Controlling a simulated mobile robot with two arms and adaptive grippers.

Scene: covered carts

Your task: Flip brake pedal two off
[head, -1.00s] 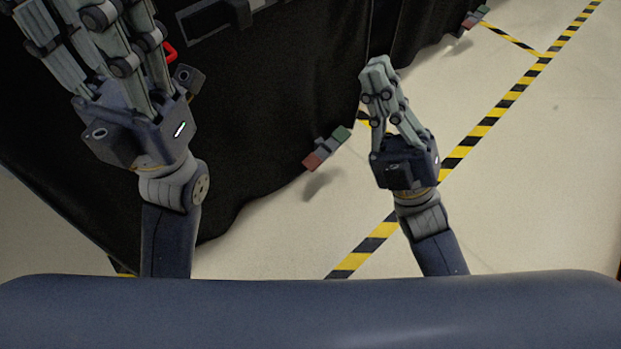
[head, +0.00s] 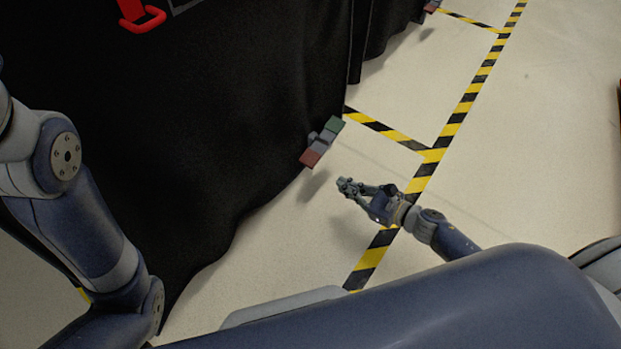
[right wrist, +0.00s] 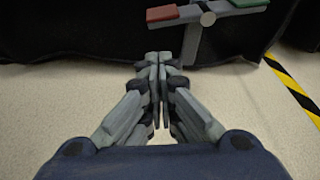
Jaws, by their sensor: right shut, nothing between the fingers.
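A brake pedal (head: 322,142) sticks out low from under the black cover of the nearer cart, with a red end and a green end on a grey middle. The red end is lower and nearer me in the head view. The pedal (right wrist: 205,12) also shows at the top of the right wrist view, red at left and green at right, on a grey stem. My right gripper (head: 343,186) is shut and empty, low over the floor just right of the pedal's red end, apart from it. It points toward the pedal in the right wrist view (right wrist: 160,58). My left gripper is out of view.
Black cloth (head: 230,110) covers the cart at left, with a red handle (head: 142,20) at the top. Another pedal (head: 431,6) shows at the far cart. Yellow-black floor tape (head: 466,105) runs along the right; the pale floor there is open.

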